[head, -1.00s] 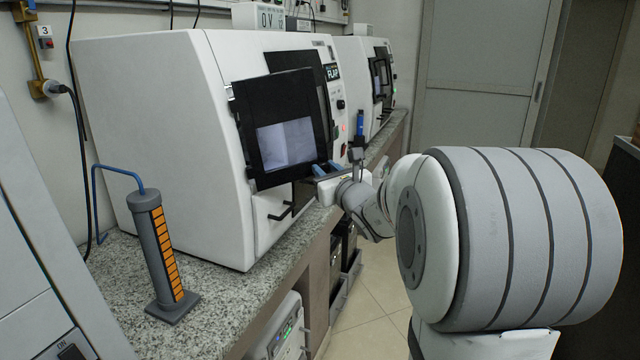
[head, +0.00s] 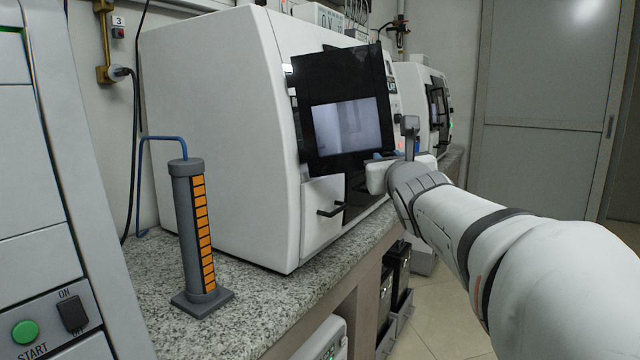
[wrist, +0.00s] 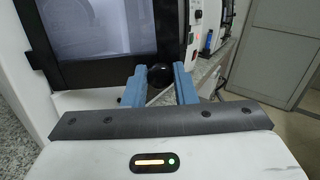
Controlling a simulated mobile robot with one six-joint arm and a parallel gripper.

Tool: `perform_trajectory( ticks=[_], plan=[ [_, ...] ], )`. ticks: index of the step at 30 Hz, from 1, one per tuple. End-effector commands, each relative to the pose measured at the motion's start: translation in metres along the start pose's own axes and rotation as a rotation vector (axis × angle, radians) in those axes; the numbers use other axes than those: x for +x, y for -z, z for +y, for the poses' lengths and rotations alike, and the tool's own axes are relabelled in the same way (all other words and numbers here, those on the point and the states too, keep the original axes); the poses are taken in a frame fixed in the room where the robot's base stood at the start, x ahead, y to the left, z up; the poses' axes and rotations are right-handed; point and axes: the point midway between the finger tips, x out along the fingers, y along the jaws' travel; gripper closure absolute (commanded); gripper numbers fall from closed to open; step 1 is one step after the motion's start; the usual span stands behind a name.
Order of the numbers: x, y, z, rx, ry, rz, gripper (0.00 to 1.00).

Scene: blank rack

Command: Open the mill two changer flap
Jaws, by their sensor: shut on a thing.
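The near white mill (head: 215,120) stands on the counter. Its black-framed flap (head: 304,120), with a pale window, stands out from the machine front at an angle, partly open. In the wrist view the flap (wrist: 80,74) fills the upper left, with a round black knob (wrist: 160,75) by its lower right corner. My gripper (wrist: 160,82) has its blue fingers on both sides of that knob, shut on it. In the head view my gripper (head: 380,157) is at the flap's lower right corner, partly hidden by my wrist. I cannot read which mill is number two.
A grey post with orange bars (head: 200,235) stands on the granite counter (head: 270,310), left of the mill. A second white machine (head: 425,110) stands farther back. A white cover with a black handle (head: 330,211) is below the flap. Open floor (head: 445,315) lies right of the counter.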

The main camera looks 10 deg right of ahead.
Motion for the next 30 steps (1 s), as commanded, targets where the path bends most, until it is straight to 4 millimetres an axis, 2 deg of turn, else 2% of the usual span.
perform_trajectory(
  ticks=[1,9,28,29,30],
  plan=[
    [-0.005,0.005,0.003,-0.002,0.005,-0.008,1.0],
    [-0.016,0.001,0.0,-0.008,0.04,-0.004,1.0],
    [-0.021,-0.004,-0.002,-0.011,0.051,-0.001,1.0],
    [-0.021,-0.004,-0.002,-0.011,0.051,-0.001,0.74],
    [-0.021,-0.004,-0.002,-0.011,0.051,-0.001,0.71]
  ],
)
